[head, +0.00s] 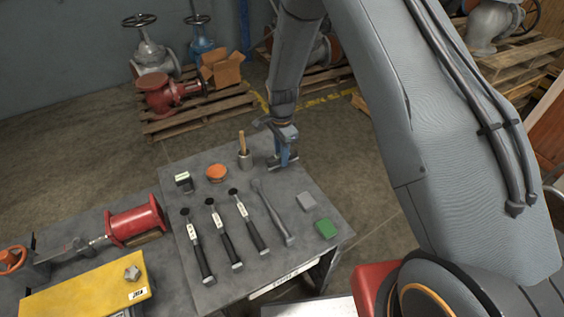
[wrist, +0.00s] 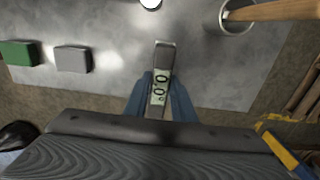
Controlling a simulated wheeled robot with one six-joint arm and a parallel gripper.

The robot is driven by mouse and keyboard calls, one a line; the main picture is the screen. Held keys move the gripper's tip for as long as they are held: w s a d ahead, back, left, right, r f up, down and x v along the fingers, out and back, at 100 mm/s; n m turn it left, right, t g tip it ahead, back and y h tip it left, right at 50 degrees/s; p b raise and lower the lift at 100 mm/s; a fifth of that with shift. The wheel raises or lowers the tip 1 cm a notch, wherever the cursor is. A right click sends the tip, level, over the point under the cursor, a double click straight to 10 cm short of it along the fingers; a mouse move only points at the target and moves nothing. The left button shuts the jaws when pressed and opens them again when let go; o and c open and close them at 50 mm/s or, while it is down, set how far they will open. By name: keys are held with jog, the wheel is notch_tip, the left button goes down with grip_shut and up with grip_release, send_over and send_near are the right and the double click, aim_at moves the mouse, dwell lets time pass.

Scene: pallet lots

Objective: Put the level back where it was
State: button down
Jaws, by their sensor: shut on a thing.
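The level (wrist: 164,58) is a narrow grey bar with a pale display reading like 0.0. In the wrist view it is between the blue fingers of my gripper (wrist: 161,98), which is shut on it. In the head view my gripper (head: 286,156) is over the far right part of the grey table (head: 165,235), right of a cup with a wooden handle. The level shows there only as a small grey piece (head: 274,163) at the fingertips. I cannot tell whether it touches the table.
On the table are a cup (head: 244,161), an orange disc (head: 216,172), a dark box (head: 183,182), several long tools (head: 222,226), a grey block (head: 306,202) and a green block (head: 326,228). A yellow case (head: 85,290) and red spool (head: 135,222) lie left.

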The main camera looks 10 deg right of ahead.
jog(key=shift+f+p, duration=0.5)
jog(key=shift+f, duration=1.35)
jog(key=shift+f, duration=0.1)
jog(key=c, duration=1.5)
grip_release()
jog(key=shift+f, duration=0.1)
